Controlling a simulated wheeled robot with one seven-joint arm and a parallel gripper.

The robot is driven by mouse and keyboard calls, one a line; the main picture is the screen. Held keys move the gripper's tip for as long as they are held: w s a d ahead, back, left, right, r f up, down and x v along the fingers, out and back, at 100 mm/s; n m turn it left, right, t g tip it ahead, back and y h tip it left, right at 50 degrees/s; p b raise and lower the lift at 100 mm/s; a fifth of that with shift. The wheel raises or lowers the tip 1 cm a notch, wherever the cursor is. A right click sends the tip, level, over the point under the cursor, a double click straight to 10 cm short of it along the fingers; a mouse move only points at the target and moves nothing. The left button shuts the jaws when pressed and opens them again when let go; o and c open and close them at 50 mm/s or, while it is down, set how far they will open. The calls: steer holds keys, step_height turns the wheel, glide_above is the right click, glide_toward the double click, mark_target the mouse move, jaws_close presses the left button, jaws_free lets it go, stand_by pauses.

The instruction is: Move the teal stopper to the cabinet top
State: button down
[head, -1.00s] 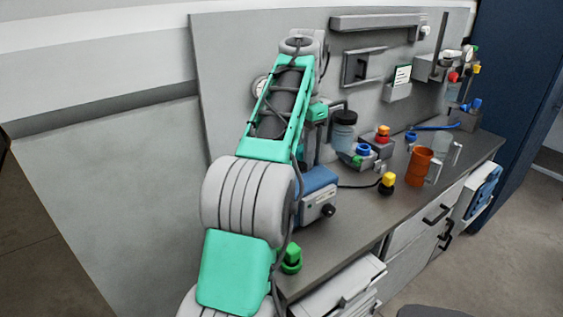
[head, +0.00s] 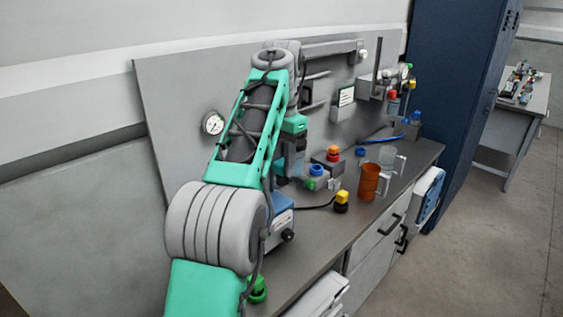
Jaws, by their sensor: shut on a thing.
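My gripper (head: 291,160) hangs from the wrist of my raised arm, over the back of the worktop (head: 310,250). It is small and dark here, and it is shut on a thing. My wrist and the dark shapes around it hide what is between the fingers. I cannot make out the teal stopper clearly anywhere in the head view. A tall dark blue cabinet (head: 455,110) stands past the right end of the worktop; its top is cut off by the upper picture edge.
Near my gripper are a blue-knobbed box (head: 316,171), a red-and-orange button (head: 333,154) and a yellow-topped knob (head: 342,199). A back panel with a gauge (head: 213,124) rises behind. Floor (head: 480,260) is clear at right.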

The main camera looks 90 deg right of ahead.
mark_target(281, 161)
steer(key=shift+r+p, duration=1.7)
steer(key=shift+w+f, duration=0.1)
